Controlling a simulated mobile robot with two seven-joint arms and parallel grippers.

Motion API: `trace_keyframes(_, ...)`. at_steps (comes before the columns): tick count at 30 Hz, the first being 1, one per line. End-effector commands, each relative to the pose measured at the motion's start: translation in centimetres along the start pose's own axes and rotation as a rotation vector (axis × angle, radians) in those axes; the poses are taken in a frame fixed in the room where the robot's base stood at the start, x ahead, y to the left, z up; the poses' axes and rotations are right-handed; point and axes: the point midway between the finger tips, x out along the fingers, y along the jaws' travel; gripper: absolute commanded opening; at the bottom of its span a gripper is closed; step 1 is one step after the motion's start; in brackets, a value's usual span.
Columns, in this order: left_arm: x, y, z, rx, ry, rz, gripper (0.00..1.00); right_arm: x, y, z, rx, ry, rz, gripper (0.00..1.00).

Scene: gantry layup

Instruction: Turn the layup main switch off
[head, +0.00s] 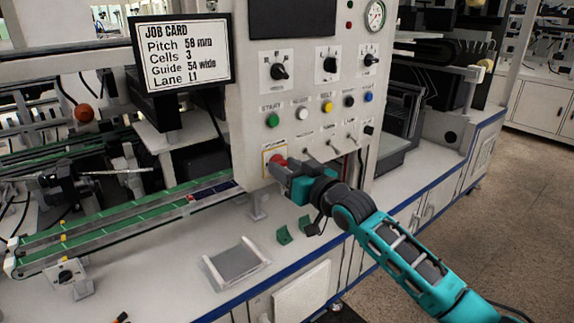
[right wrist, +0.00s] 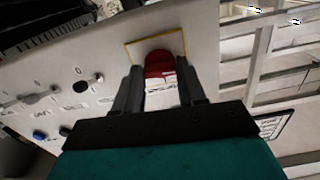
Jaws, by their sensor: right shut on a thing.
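The main switch (head: 277,159) is a red knob on a yellow-edged plate at the lower left of the white control panel (head: 247,75). My right gripper (head: 284,171) reaches it from the lower right and is shut on it. In the right wrist view the red main switch (right wrist: 163,62) sits between the two dark fingers of my right gripper (right wrist: 162,84). The fingers hide part of the knob, and I cannot read its on or off position. My left gripper is not in view.
Coloured buttons, including a green one (head: 272,120), sit above the switch, with black selector knobs (head: 280,71) higher up. A job card screen (head: 183,52) is at the left. A grey tray (head: 236,263) and green blocks (head: 285,235) lie on the bench below. Floor at the right is clear.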

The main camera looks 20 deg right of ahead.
Motion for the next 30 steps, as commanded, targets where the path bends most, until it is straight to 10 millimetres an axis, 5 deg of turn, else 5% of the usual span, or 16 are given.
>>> trace_keyframes(23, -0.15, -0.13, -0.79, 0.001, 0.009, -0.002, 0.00, 0.00, 0.01, 0.03, -0.100, 0.000, 0.000, 0.10)
trace_keyframes(24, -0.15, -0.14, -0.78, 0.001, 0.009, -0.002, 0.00, 0.00, 0.01, 0.03, -0.100, 0.000, 0.000, 0.44)
trace_keyframes(30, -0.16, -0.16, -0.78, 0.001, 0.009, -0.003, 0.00, 0.00, 0.01, 0.01, -0.097, 0.000, 0.000, 0.63)
